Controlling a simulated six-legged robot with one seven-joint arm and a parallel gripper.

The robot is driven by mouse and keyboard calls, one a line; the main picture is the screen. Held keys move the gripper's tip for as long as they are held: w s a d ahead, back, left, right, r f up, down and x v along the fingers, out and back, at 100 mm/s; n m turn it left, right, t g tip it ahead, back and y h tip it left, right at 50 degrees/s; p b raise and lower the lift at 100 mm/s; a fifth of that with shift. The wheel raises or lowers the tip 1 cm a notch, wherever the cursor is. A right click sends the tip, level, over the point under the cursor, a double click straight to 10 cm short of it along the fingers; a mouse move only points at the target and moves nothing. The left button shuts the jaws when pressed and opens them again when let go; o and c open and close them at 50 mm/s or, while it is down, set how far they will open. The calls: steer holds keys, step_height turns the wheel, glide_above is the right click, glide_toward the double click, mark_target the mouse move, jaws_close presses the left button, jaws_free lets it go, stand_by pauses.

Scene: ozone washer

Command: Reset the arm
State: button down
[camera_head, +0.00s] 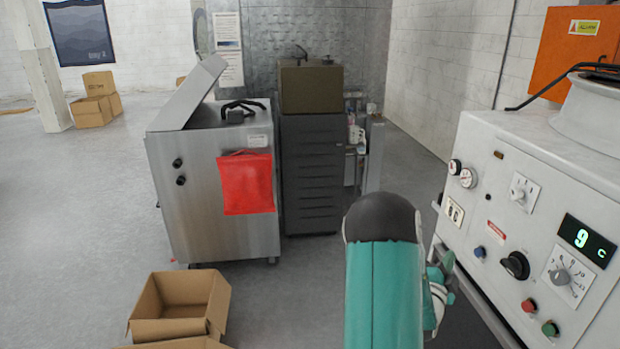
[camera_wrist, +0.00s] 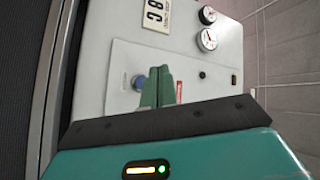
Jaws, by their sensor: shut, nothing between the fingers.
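My arm, teal with a black rounded joint, rises at the bottom centre-right of the head view. Part of my gripper shows as teal and white pieces right of the arm in that view, in front of the white machine (camera_head: 540,190); its fingertips are hard to make out there. In the wrist view my gripper (camera_wrist: 159,82) has its two green fingers together, with nothing between them. They point at the machine's white panel (camera_wrist: 115,75), near a blue button (camera_wrist: 139,82). I cannot tell whether they touch it.
The machine carries knobs, gauges and a display (camera_head: 587,241) reading 9 C. An open cardboard box (camera_head: 178,305) lies at lower left.

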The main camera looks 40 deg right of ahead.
steer(key=w+a+r+n+t+y, duration=0.2)
steer(key=w+a+r+n+y, duration=0.15)
steer(key=w+a, duration=0.4)
steer(key=w+a+r+n+t+y, duration=0.1)
steer(key=w+a+r+n+y, duration=0.3)
steer(key=a, duration=0.7)
steer(key=w+a+r+n+t+y, duration=0.2)
steer(key=w+a+n+y, duration=0.2)
steer(key=w+a+y, duration=0.45)
steer(key=s+a+r+n+g+y, duration=0.15)
steer(key=s+a+n, duration=0.25)
steer(key=a, duration=0.5)
steer(key=s+a+r+n+g+y, duration=0.15)
steer(key=s+a+n, duration=0.25)
steer(key=a, duration=0.6)
steer(key=s+a+r+n+g, duration=0.1)
steer(key=s+a+n+g, duration=0.1)
steer(key=s+a+n, duration=0.4)
steer(key=s+a, duration=0.3)
steer(key=s, duration=0.3)
steer(key=shift+s+a+n+y, duration=0.2)
steer(key=shift+s+n+y, duration=0.1)
steer(key=shift+n, duration=0.05)
steer(key=shift+d+r, duration=0.1)
steer(key=shift+d, duration=0.1)
